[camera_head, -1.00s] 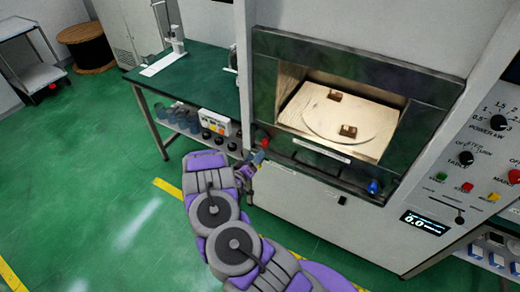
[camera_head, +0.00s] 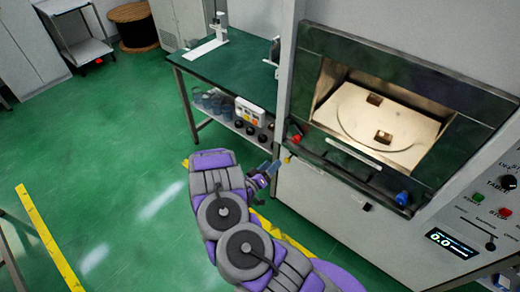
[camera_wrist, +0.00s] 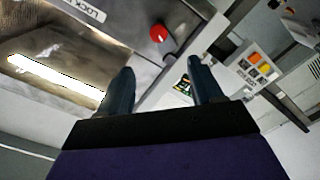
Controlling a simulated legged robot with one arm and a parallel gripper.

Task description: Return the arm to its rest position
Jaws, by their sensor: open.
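My arm (camera_head: 235,215), grey and purple, reaches up from the bottom of the head view. My gripper (camera_head: 270,168) is at its end, in front of the left edge of the microwave generator (camera_head: 330,210). In the wrist view my gripper (camera_wrist: 160,80) shows two dark fingers set apart with nothing between them. A red knob (camera_wrist: 158,33) is beyond the fingers there. The generator's chamber (camera_head: 380,115) is open and lit inside, with a round plate and two small brown blocks (camera_head: 383,137). Whether the fingers touch the generator cannot be told.
A green-topped table (camera_head: 225,70) with jars on its lower shelf stands left of the generator. A control panel (camera_head: 480,220) is at the right. A cart (camera_head: 80,45) and a cable spool (camera_head: 133,25) are at the back left. The green floor (camera_head: 100,140) on the left is clear.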

